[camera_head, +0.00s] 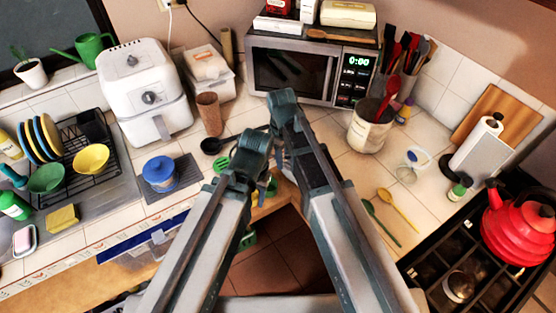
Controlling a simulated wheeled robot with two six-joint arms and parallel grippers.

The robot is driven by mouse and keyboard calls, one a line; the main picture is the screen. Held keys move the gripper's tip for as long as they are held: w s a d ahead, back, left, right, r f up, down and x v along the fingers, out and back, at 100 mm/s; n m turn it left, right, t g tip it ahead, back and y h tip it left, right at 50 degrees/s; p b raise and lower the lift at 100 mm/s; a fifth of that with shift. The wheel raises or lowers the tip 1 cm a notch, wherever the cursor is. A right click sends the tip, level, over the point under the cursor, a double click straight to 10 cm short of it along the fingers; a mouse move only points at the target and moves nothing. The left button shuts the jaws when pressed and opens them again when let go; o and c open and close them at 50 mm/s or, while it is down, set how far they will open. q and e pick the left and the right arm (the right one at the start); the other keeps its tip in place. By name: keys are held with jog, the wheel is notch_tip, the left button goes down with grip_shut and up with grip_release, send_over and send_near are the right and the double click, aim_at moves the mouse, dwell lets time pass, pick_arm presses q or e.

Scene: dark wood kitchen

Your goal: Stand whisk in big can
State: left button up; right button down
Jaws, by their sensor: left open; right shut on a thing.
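The big can (366,132) is cream-coloured and stands upright on the tiled counter, right of my arms and in front of the microwave. A red utensil (389,96) leans out of its top. I cannot make out the whisk anywhere. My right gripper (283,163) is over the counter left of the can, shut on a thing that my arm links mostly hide. My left gripper (265,187) is lower and closer to the counter's front edge; it is open, its fingers partly hidden by its own wrist.
A microwave (312,72) stands behind. Green slotted utensil (222,164), black ladle (212,145) and brown cup (209,113) lie or stand left of my grippers. A green spoon (382,221) and yellow spoon (399,210) lie right. A red kettle (518,225) sits on the stove.

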jog(key=w+d+r+n+h+p, duration=0.2)
jog(key=w+d+r+h, duration=0.15)
jog(key=w+d, duration=0.4)
jog(key=w+d+r+n+t+h+p, duration=0.2)
jog(key=w+d+r+n+t+h, duration=0.1)
jog(key=d+r, duration=0.9)
jog(key=w+d+r+n+t+h+p, duration=0.3)
jog(key=w+d+r+n+t+h, duration=0.1)
jog(key=d+r, duration=0.8)
jog(key=n+t+h, duration=0.1)
jog(key=n+h, duration=0.1)
jog(key=h, duration=0.1)
jog(key=shift+d+t+p, duration=0.3)
jog(key=shift+t+p, duration=0.05)
jog(key=shift+t, duration=0.05)
jog(key=shift+f, duration=0.1)
notch_tip(320, 180, down, 13)
jog(key=b, duration=1.3)
jog(key=shift+w+a+f+b, duration=0.2)
jog(key=shift+w+a+b, duration=0.05)
jog(key=shift+w+b, duration=0.15)
